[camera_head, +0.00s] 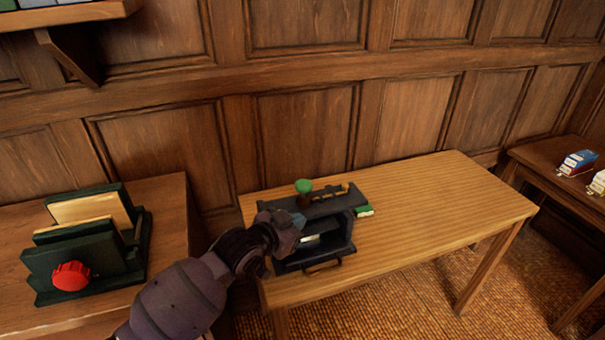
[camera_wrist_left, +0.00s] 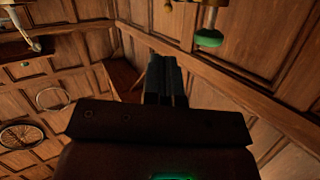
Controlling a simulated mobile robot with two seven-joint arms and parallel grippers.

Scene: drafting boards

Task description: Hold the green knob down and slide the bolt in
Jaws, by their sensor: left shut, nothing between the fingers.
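The green knob (camera_head: 303,186) stands up on top of a dark, open-fronted box device (camera_head: 340,207) at the left end of the light wooden table. A brass piece (camera_head: 337,192), perhaps the bolt, lies along the device's top to the right of the knob. My left gripper (camera_head: 292,222) is at the device's left side, below and apart from the knob. Its fingers (camera_wrist_left: 165,80) are shut and empty. My right gripper is not in view.
A green block (camera_head: 364,211) is at the device's right side. The table (camera_head: 450,205) is clear to the right. Small boxes (camera_head: 578,163) sit on the far-right table.

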